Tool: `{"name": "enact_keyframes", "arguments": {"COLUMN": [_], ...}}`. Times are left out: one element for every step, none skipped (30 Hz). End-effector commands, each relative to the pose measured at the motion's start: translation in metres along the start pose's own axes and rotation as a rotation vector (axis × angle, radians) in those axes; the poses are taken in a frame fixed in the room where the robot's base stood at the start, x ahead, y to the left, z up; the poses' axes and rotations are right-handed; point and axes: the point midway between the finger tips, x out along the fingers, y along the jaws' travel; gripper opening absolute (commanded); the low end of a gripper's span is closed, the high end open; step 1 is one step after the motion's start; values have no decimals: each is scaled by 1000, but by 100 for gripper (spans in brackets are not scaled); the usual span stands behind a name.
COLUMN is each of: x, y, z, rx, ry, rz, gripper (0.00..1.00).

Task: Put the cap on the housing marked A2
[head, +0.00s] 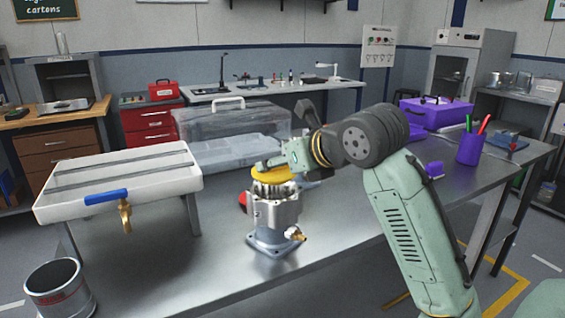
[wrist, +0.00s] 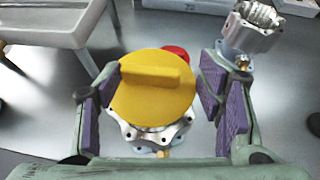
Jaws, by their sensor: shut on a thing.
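A round yellow cap (wrist: 150,100) with a raised bar is between the purple pads of my gripper (wrist: 160,92), which is shut on it. In the head view the cap (head: 270,174) is level over the toothed open top of the nearer metal housing (head: 275,212). I cannot tell whether it touches the rim. In the wrist view that housing's scalloped flange (wrist: 148,132) shows below the cap. A second, open-topped housing (wrist: 252,28) stands at the upper right of the wrist view, mostly hidden in the head view. I can read no A2 mark on either.
A red object (wrist: 174,52) lies close behind the capped-over housing, partly hidden. A white tray stand (head: 120,180) with a brass tap is at left, with a clear-lidded box (head: 230,135) behind. A purple case (head: 435,112) and pen cup (head: 468,149) stand at right.

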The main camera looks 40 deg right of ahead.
Motion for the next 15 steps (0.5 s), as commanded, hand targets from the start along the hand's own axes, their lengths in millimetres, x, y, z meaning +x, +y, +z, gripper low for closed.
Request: {"name": "enact_keyframes", "arguments": {"x": [3, 4, 5, 6, 7, 8, 9, 10, 11, 12, 12, 13, 14, 15, 15], "y": [0, 0, 0, 0, 0, 0, 0, 0, 0, 0, 0, 0, 0, 0, 0], "z": [-6, -7, -9, -11, -12, -15, -16, -18, -20, -22, -23, -25, -26, -27, -28], "rx": [0, 0, 0, 0, 0, 0, 0, 0, 0, 0, 0, 0, 0, 1, 0], "ry": [0, -1, -1, -1, -1, -1, -1, -1, -1, -1, -1, -1, -1, -1, -1], "rz": [0, 0, 0, 0, 0, 0, -1, -1, -1, -1, -1, -1, -1, -1, -1], "gripper": [40, 40, 40, 40, 40, 40, 40, 40, 40, 40, 40, 40, 40, 40, 40]}}
